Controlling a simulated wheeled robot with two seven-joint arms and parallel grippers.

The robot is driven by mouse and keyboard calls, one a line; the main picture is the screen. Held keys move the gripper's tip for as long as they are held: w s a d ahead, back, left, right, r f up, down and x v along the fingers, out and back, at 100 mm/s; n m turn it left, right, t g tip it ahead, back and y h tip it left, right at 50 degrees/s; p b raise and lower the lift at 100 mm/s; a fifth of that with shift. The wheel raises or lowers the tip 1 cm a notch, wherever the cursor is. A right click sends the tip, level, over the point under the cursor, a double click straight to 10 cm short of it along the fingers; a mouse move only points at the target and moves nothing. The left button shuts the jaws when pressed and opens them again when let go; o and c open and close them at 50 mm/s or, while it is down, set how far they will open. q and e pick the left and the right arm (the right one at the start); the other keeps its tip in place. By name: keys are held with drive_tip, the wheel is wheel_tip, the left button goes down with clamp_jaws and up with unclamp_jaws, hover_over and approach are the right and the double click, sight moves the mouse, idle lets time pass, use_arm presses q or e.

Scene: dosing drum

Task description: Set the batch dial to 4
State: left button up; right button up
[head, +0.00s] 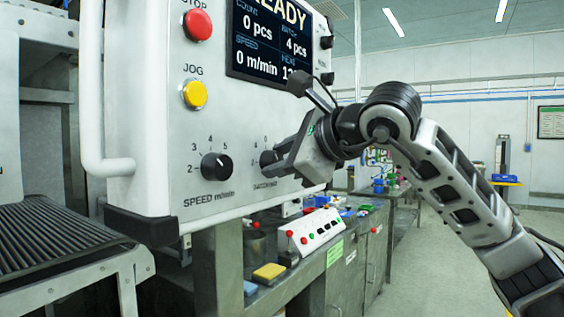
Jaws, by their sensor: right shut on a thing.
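The batch dial (267,159) is a black knob on the white control panel (150,130), right of the speed dial (216,166). My right gripper (283,160) reaches it from the right and is shut on it. The gripper hides much of the dial and its scale, so I cannot read where its pointer stands. The screen (272,40) reads "READY", with batch 4 pcs and count 0 pcs. My left gripper is not in view.
A red stop button (198,25) and a yellow jog button (194,95) are on the panel's left. A white handle (107,165) sticks out at its left edge. A bench with a sloped button box (314,232) and a yellow sponge-like block (269,272) stands below. The floor at right is clear.

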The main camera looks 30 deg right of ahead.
drive_tip(key=shift+a+f+n+t, duration=0.1)
drive_tip(key=shift+n+t, duration=0.2)
drive_tip(key=shift+n, duration=0.3)
drive_tip(key=o, duration=1)
drive_tip(key=shift+c, duration=0.2)
drive_tip(key=shift+s, duration=0.1)
drive_tip(key=b+v, duration=0.1)
drive_tip(key=v, duration=1.5)
drive_tip(key=shift+a+b, duration=0.2)
drive_tip(key=shift+b, duration=0.2)
